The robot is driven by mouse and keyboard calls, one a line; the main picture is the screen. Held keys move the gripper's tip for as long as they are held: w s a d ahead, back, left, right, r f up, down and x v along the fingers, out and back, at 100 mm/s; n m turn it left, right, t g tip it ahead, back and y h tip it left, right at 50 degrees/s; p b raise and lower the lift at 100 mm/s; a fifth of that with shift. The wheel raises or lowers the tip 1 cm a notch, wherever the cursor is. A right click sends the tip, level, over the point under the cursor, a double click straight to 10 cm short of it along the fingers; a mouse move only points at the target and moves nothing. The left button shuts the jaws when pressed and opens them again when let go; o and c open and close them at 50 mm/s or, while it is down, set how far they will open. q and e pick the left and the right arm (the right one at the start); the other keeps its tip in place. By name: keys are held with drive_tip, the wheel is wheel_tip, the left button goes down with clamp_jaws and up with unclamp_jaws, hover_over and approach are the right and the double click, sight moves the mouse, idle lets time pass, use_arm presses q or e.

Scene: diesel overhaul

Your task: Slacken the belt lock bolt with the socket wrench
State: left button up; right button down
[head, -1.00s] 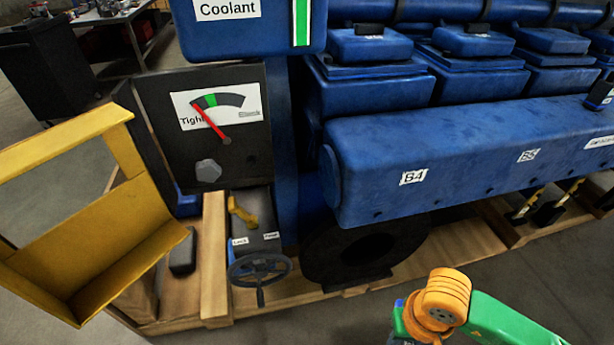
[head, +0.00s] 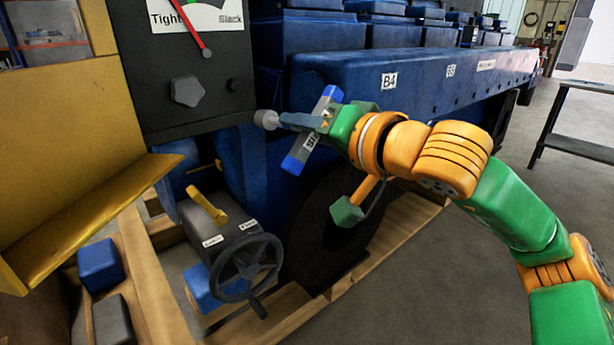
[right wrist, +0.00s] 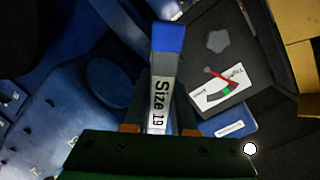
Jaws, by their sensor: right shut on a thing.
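My right gripper (head: 322,122) is shut on the socket wrench (head: 298,158), a bar with blue ends and a grey middle. The wrench also shows in the right wrist view (right wrist: 165,60), marked "Size 19", between the two fingers. It is held tilted in front of the engine's blue side. A large grey hex bolt head (head: 187,91), likely the lock bolt, is on the dark panel below the belt gauge (head: 195,14). The wrench is to its right, apart from it in the picture. A grey round end (head: 266,119) points toward the panel. My left gripper is not in view.
A black handwheel (head: 247,268) and a yellow lever (head: 208,205) are below the panel. A yellow frame (head: 70,120) stands close on the left. A wooden pallet (head: 385,238) lies under the engine.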

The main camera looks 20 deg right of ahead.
drive_tip(key=s+r+b, duration=0.1)
drive_tip(key=s+r+t, duration=0.1)
drive_tip(key=shift+a+r+y+b, duration=0.2)
drive_tip(key=shift+r+y+b, duration=0.1)
drive_tip(key=shift+r+b, duration=0.1)
drive_tip(key=shift+s+r, duration=0.2)
drive_tip(key=shift+r, duration=0.15)
drive_tip(key=shift+w+f+m+b, duration=0.1)
drive_tip(key=shift+m+b, duration=0.4)
drive_tip(key=shift+m, duration=0.6)
use_arm(q)
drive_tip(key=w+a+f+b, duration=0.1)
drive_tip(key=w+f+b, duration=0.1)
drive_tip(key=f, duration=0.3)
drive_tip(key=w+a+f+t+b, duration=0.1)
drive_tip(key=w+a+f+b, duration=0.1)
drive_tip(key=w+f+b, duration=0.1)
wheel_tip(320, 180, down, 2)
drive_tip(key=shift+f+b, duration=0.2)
drive_tip(key=shift+b, duration=0.55)
use_arm(e)
drive_tip(key=w+a+m, duration=0.1)
drive_tip(key=w+m, duration=0.2)
drive_tip(key=m, duration=1.2)
drive_tip(key=w+a+m, duration=0.1)
drive_tip(key=w+m, duration=0.2)
drive_tip(key=m, duration=1.2)
drive_tip(key=shift+w+a+m, duration=0.3)
drive_tip(key=shift+w+m, duration=0.05)
drive_tip(key=shift+m, duration=0.05)
